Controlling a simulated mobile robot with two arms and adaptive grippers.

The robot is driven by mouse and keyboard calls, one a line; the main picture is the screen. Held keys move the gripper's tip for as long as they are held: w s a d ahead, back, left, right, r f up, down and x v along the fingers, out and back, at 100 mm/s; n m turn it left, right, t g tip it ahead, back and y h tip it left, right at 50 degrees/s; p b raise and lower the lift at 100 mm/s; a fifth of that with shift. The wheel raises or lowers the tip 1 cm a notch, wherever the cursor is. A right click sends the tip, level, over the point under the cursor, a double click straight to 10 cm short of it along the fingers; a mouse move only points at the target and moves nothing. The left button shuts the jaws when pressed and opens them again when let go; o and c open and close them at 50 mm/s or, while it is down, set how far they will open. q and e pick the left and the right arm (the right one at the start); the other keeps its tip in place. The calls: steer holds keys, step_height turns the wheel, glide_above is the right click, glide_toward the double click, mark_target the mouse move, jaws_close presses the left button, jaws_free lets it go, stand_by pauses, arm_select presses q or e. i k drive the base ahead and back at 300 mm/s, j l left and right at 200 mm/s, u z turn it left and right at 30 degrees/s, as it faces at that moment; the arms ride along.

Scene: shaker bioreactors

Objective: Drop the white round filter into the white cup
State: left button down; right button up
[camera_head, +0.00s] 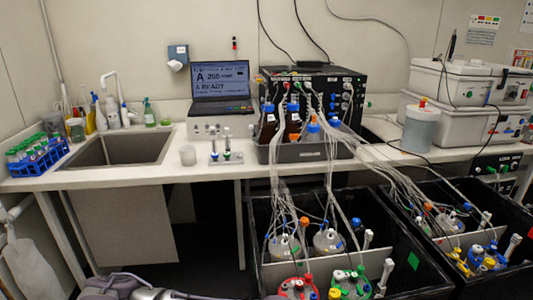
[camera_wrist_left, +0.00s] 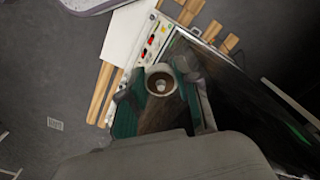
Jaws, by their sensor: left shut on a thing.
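A small white cup (camera_head: 188,155) stands upright on the white bench, right of the sink. In the left wrist view, my left gripper (camera_wrist_left: 163,97) is shut on a small round white thing (camera_wrist_left: 160,70), which looks like the white round filter. It shows as a pale ring with a brown middle and a light spot. The fingers hide part of its sides. In the head view only grey arm parts of mine show at the bottom left, and the left fingertips are out of frame. My right gripper is in neither view.
On the bench (camera_head: 100,178), a small stand with syringe-like parts (camera_head: 226,153) is right of the cup. A blue tube rack (camera_head: 38,157) and the sink (camera_head: 120,150) are to the left. A laptop (camera_head: 221,85) is behind. Black bins (camera_head: 262,240) with tubed vessels stand in front on the right.

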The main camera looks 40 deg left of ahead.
mark_target(185, 165)
steer(key=j+z, duration=0.2)
steer(key=z, duration=0.3)
steer(key=k+j+z, duration=0.15)
steer(key=z, duration=0.3)
steer(key=k+j+z, duration=0.1)
steer(key=z, duration=0.4)
steer(key=k+j+z, duration=0.15)
steer(key=z, duration=0.3)
steer(key=k+z, duration=0.15)
steer(key=z, duration=0.35)
steer(key=k+j+z, duration=0.2)
steer(key=k+z, duration=0.5)
steer(key=k+j+u, duration=0.2)
steer(key=k+u, duration=0.2)
steer(key=k+j+u, duration=0.3)
steer(key=u, duration=0.15)
steer(key=k+j, duration=0.05)
